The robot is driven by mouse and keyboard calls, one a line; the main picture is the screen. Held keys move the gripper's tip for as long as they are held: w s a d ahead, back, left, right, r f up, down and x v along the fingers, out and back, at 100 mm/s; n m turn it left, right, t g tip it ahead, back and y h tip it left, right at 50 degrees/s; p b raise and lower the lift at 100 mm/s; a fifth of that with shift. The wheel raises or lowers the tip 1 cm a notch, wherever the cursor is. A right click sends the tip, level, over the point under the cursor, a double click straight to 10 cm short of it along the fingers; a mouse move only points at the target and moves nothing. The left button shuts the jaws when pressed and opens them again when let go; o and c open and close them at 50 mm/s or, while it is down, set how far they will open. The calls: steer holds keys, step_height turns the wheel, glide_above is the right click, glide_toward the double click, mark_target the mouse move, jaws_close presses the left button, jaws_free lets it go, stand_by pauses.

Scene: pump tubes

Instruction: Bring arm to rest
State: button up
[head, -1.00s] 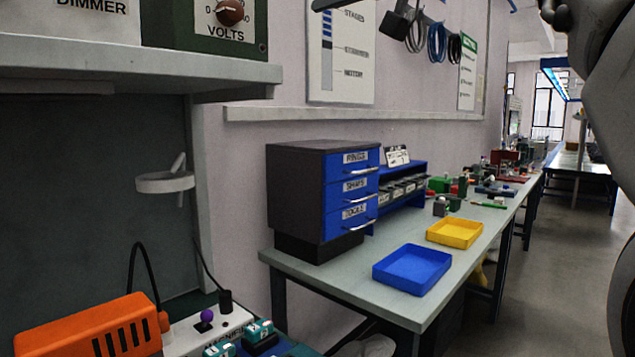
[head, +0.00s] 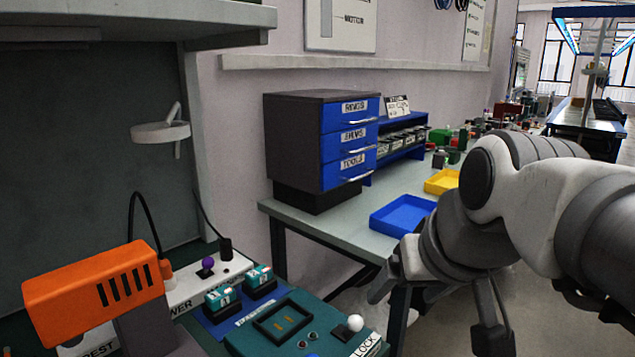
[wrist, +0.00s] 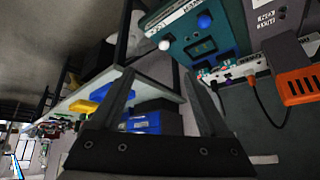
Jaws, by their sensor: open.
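My arm (head: 535,190) reaches in from the right edge of the head view. It is bent, with its wrist in front of the right-hand bench and the blue tray. In the wrist view my gripper (wrist: 163,82) has its two dark fingers spread well apart, with nothing held between them. The wrist picture is turned over, with the floor towards the top. The gripper hangs in the air, to the right of the green panel box (head: 300,325) in the head view, apart from it as far as I can tell.
A blue tray (head: 385,219) and a yellow tray (head: 436,184) lie on the far bench (head: 285,212) beside a drawer cabinet (head: 290,150). An orange slotted device (head: 70,300) and a power strip (head: 190,292) are at front left. Open floor shows at right.

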steer(key=s+d+f+g+h, duration=0.1)
steer(key=s+d+f, duration=0.1)
steer(key=s+f, duration=0.6)
step_height(320, 180, up, 16)
steer(key=w+p, duration=0.1)
steer(key=p, duration=1.6)
steer(key=shift+d+r+m, duration=0.15)
steer(key=shift+r+m, duration=0.1)
steer(key=shift+m, duration=0.05)
steer(key=c, duration=0.5)
steer(key=shift+o, duration=0.2)
steer(key=shift+a, duration=0.25)
